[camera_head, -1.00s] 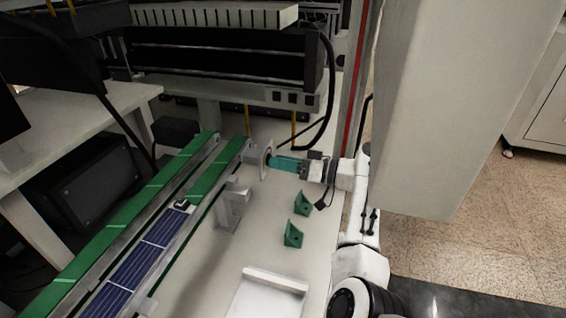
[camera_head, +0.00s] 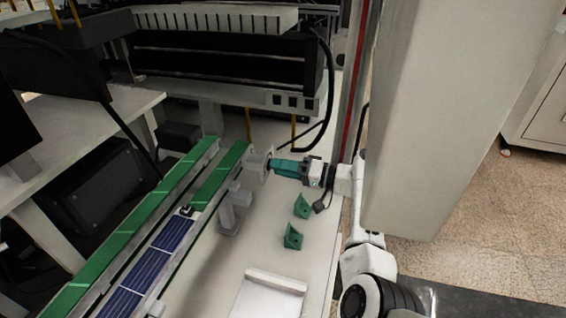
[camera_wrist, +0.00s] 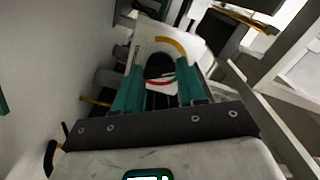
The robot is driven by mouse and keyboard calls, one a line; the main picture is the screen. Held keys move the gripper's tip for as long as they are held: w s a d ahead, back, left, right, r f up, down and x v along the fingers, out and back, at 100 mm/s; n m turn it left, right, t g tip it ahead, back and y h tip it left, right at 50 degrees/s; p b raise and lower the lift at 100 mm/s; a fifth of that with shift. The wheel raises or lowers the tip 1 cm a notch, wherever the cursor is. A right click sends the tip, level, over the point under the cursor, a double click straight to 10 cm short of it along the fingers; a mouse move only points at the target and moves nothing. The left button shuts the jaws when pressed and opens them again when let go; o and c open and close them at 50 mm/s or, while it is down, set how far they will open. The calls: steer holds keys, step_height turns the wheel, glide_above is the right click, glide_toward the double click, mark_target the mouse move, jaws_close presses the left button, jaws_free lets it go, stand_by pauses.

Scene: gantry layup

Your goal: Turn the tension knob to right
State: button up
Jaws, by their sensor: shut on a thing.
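The tension knob (camera_wrist: 158,66) is dark and round, on a pale upright plate (camera_wrist: 184,46) with a yellow arc in the wrist view. A red mark and a green mark show just below it. My gripper (camera_wrist: 160,74) has a teal finger on each side of the knob and is shut on it. In the head view my gripper (camera_head: 270,166) reaches in from the right, level, with its tips at the face of the small plate (camera_head: 254,168). The knob is hidden behind the fingers there.
Green conveyor belts (camera_head: 125,225) with a blue solar panel (camera_head: 150,265) run along the left. A grey post (camera_head: 232,208) stands beside them. Two green brackets (camera_head: 302,207) (camera_head: 292,237) and a white tray (camera_head: 265,298) lie on the white table. A tall pale column (camera_head: 430,110) is at right.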

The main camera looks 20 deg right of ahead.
steer(key=shift+d+r+m+p, duration=0.1)
steer(key=shift+m+p, duration=1.75)
steer(key=shift+m, duration=1.95)
steer(key=o, duration=1.1)
steer(key=shift+c, duration=0.2)
steer(key=p+v, duration=0.1)
steer(key=v, duration=0.9)
steer(key=shift+s+d+p, duration=0.2)
steer(key=shift+d+p, duration=0.1)
